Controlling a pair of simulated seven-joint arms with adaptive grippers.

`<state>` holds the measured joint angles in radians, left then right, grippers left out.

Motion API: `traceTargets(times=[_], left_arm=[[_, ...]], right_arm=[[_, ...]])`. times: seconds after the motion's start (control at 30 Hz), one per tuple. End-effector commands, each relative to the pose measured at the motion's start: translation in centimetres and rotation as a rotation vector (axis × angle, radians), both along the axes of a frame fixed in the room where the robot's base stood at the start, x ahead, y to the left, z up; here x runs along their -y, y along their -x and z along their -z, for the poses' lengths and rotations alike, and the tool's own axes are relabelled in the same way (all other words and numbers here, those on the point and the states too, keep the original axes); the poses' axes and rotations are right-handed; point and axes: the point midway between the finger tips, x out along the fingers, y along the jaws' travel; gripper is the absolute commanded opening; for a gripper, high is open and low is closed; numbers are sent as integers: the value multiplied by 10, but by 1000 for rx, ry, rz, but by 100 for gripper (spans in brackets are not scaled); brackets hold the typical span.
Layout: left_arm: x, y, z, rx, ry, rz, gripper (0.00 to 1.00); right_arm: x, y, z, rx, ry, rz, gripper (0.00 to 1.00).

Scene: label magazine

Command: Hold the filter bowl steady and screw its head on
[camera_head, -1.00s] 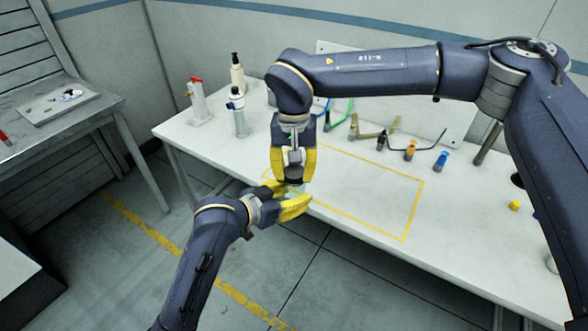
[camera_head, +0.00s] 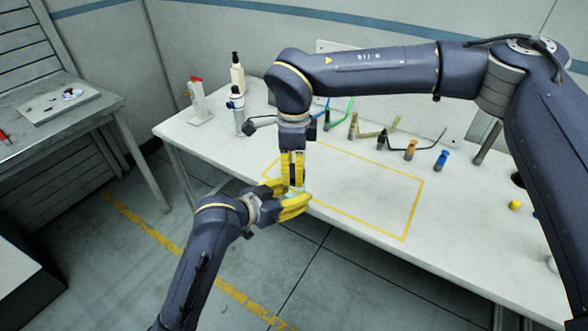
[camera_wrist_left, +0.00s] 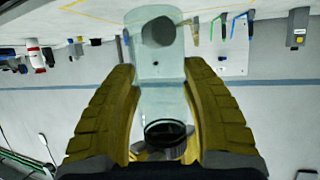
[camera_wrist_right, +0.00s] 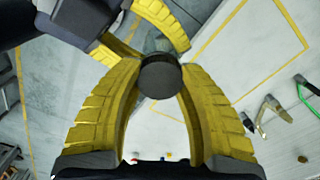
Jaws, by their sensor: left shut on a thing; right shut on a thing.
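The filter bowl (camera_wrist_left: 160,95) is a pale, see-through cup, upright between the yellow fingers of my left gripper (camera_head: 294,197), which is shut on it. In the head view the fingers hide most of it. The filter head (camera_wrist_right: 160,76) is a dark round cap between the fingertips of my right gripper (camera_head: 293,182), which is shut on it from above. The head sits right over the bowl, and a dark ring shows at the bowl's mouth in the left wrist view. How far the thread is engaged cannot be told.
Both grippers are close together by the front edge of the white bench (camera_head: 345,228), near a yellow marked outline (camera_head: 413,211). Bottles (camera_head: 237,72) and several small tools stand at the back. The middle of the outlined area is clear.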

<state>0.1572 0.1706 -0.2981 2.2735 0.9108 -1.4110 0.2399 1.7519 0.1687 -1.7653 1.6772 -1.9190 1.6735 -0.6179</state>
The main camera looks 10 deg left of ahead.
Motion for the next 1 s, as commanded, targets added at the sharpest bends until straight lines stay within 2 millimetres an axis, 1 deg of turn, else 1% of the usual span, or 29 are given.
traceTargets(times=[0.1, 1.0], left_arm=[[0, 0, 1, -1, -2, -1, 0], [0, 0, 1, -1, -2, -1, 0]], right_arm=[[0, 0, 0, 0, -1, 187, 27], [0, 0, 0, 3, -5, 1637, 27]])
